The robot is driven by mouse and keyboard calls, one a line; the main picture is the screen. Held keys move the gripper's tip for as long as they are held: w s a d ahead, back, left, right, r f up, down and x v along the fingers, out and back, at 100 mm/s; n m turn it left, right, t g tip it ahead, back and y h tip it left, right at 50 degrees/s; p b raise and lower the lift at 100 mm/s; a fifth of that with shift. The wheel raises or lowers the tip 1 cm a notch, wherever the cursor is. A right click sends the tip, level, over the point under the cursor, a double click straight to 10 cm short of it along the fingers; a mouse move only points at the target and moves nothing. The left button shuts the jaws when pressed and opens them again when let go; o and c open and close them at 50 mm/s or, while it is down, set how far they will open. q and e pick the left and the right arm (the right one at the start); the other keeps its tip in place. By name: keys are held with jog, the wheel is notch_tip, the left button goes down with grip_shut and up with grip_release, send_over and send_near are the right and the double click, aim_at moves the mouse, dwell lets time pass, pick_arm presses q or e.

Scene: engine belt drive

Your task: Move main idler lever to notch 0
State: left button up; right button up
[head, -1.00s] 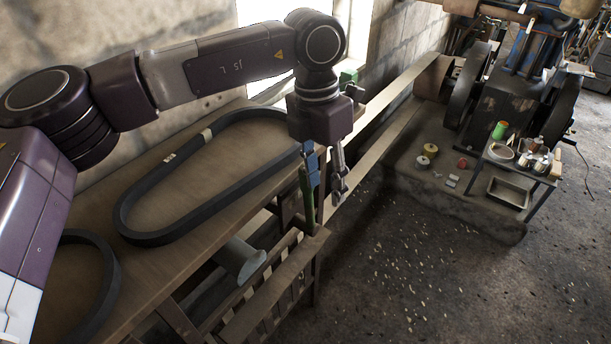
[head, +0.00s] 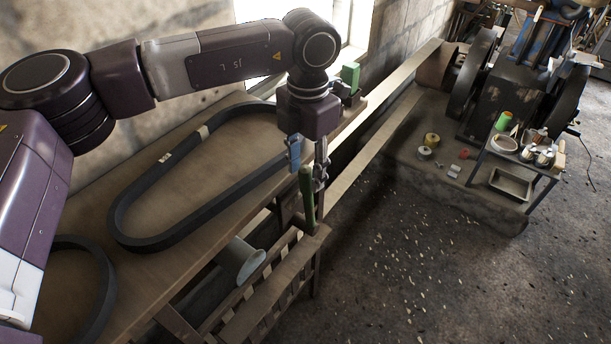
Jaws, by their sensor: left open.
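The lever is an upright green handle (head: 306,190) at the far right end of a slotted wooden rack (head: 262,312). I cannot read any notch numbers on it. My left gripper (head: 306,162) points down at the top of the handle. Its blue finger shows left of the handle and its grey finger right of it, with the handle's top between them in the picture. The jaws are open; I cannot tell whether either finger touches the handle. The lever's foot is partly hidden at the rack. My right gripper is out of view.
A bench (head: 190,225) with a large black belt loop (head: 125,215) lies left of the rack. A grey-green cone-shaped part (head: 242,260) sits below the bench edge. A long flat belt (head: 385,90) runs back to the engine (head: 500,95). The floor at right is open.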

aim_at(306, 183)
pick_arm(q)
jog(key=f, duration=0.1)
jog(key=f+p, duration=0.1)
jog(key=f, duration=0.1)
jog(key=shift+w+f, duration=0.2)
jog(key=shift+f, duration=0.35)
grip_shut()
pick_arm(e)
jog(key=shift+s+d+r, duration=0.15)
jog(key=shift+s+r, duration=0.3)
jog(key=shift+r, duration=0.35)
